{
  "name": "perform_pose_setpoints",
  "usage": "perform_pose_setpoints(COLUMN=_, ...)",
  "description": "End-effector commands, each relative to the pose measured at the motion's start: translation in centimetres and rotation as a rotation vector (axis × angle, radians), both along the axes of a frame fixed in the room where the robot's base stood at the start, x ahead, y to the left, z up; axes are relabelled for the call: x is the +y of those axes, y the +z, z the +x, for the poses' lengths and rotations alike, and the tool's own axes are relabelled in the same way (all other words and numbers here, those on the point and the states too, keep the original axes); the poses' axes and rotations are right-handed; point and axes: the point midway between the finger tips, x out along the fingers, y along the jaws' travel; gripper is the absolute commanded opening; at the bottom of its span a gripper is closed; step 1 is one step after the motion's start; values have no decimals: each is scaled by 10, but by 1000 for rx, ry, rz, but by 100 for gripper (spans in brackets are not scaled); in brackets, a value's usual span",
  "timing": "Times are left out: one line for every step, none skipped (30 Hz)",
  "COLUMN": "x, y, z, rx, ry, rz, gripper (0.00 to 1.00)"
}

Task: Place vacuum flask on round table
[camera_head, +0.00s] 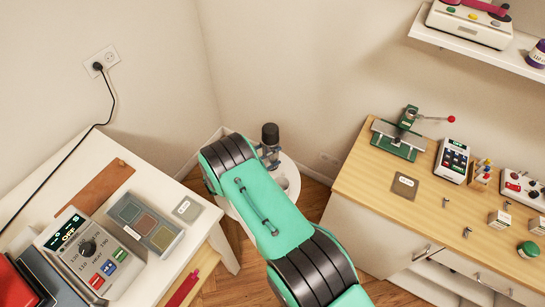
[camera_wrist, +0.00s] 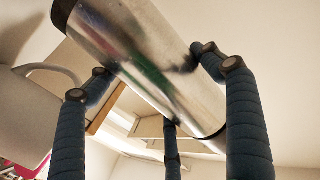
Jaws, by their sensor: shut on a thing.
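The vacuum flask (camera_wrist: 150,60) is a shiny silver cylinder with dark ends, lying slantwise across the wrist view. My gripper (camera_wrist: 185,85) has its dark blue ribbed fingers shut around it. In the head view the flask's dark top (camera_head: 270,133) stands up beyond the end of my green arm. My gripper (camera_head: 268,154) is largely hidden there by the arm. The round table (camera_head: 291,172) is white and stands in the corner, partly covered by my arm. The flask is over or at its far part; whether its base touches the top is hidden.
A white desk (camera_head: 142,270) with a heat-press control unit (camera_head: 80,250) is at left. A wooden-topped cabinet (camera_head: 350,185) with a green press (camera_head: 400,135) and small tools is at right. Walls close in behind the round table. A shelf (camera_head: 480,50) hangs upper right.

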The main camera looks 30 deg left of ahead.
Motion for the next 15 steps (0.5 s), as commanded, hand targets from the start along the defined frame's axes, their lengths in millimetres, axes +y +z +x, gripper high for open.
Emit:
perform_pose_setpoints(x=0, y=-7, z=0, rx=-1, ry=0, rz=0, gripper=36)
perform_pose_setpoints(x=0, y=-11, z=0, rx=-1, ry=0, rz=0, gripper=36)
perform_pose_setpoints(x=0, y=-14, z=0, rx=-1, ry=0, rz=0, gripper=36)
perform_pose_setpoints(x=1, y=-17, z=0, rx=-1, ry=0, rz=0, gripper=36)
perform_pose_setpoints(x=1, y=-19, z=0, rx=-2, ry=0, rz=1, gripper=36)
perform_pose_setpoints(x=1, y=-22, z=0, rx=-1, ry=0, rz=0, gripper=36)
perform_pose_setpoints(x=0, y=-24, z=0, rx=-1, ry=0, rz=0, gripper=36)
perform_pose_setpoints(x=0, y=-25, z=0, rx=-1, ry=0, rz=0, gripper=36)
perform_pose_setpoints(x=0, y=-25, z=0, rx=-1, ry=0, rz=0, gripper=36)
perform_pose_setpoints(x=0, y=-26, z=0, rx=-2, ry=0, rz=1, gripper=36)
perform_pose_setpoints(x=0, y=-26, z=0, rx=-2, ry=0, rz=1, gripper=36)
perform_pose_setpoints(x=0, y=-25, z=0, rx=-2, ry=0, rz=1, gripper=36)
perform_pose_setpoints(x=0, y=-25, z=0, rx=-2, ry=0, rz=1, gripper=36)
perform_pose_setpoints(x=0, y=-25, z=0, rx=-2, ry=0, rz=1, gripper=36)
perform_pose_setpoints(x=0, y=-25, z=0, rx=-2, ry=0, rz=1, gripper=36)
